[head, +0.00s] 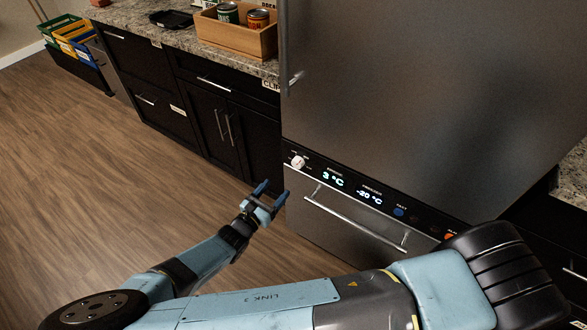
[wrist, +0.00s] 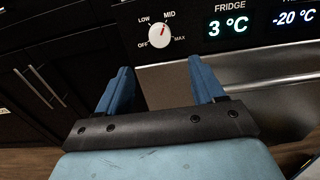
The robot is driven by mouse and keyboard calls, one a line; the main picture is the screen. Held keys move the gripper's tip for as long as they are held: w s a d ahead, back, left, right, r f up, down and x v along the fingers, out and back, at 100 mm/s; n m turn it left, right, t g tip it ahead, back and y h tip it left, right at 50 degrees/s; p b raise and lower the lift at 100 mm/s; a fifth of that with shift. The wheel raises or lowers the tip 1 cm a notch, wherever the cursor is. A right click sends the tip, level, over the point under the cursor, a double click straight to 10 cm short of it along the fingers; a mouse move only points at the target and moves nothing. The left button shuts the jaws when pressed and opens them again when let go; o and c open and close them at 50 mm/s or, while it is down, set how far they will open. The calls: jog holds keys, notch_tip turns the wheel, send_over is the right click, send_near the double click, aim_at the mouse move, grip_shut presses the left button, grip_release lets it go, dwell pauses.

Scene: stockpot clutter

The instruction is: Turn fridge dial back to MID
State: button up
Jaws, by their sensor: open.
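The fridge dial (head: 298,162) is a round white knob at the left end of the dark control panel. In the wrist view the dial (wrist: 159,35) has a red mark pointing up and slightly right, roughly toward the MID label. OFF, LOW, MID and MAX are printed around it. My gripper (head: 273,190) is open and empty, a little left of and below the dial in the head view. In the wrist view its two blue fingers (wrist: 158,66) point toward the panel, with the dial beyond and between them, apart from both.
The panel displays read 3 °C (head: 333,178) and -20 °C (head: 369,196). A drawer handle (head: 352,222) sticks out below the panel, and a tall door handle (head: 288,50) stands above. Dark cabinets (head: 190,95) are on the left. The wooden floor (head: 90,170) there is clear.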

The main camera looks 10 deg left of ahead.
aim_at(296, 166)
jog(key=x, duration=1.1)
jog(key=shift+w+d, duration=0.1)
jog(key=shift+w, duration=0.1)
jog(key=shift+c, duration=0.5)
jog(key=c, duration=1)
jog(key=shift+o, duration=0.2)
jog(key=shift+m, duration=0.7)
jog(key=o, duration=1.1)
jog(key=shift+c, duration=0.2)
jog(key=shift+s, duration=0.1)
jog(key=v, duration=1.3)
jog(key=shift+s, duration=0.25)
